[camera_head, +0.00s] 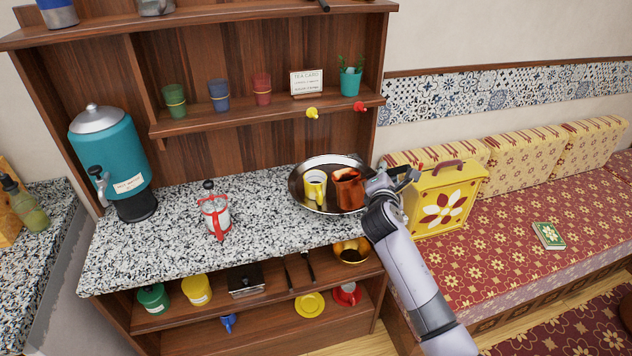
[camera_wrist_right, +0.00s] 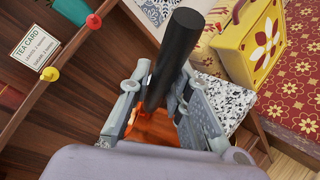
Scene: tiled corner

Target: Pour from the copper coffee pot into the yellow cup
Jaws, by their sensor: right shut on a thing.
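The copper coffee pot (camera_head: 347,190) stands at the right of a round metal tray (camera_head: 323,163) on the speckled counter. It looks upright. My left gripper is not in view.
A red and white press pot (camera_head: 214,215) and a teal dispenser (camera_head: 110,160) stand left on the counter. A shelf above holds coloured cups and a tea card (camera_head: 306,83). A yellow case (camera_head: 447,197) stands right of my arm. The counter's middle is clear.

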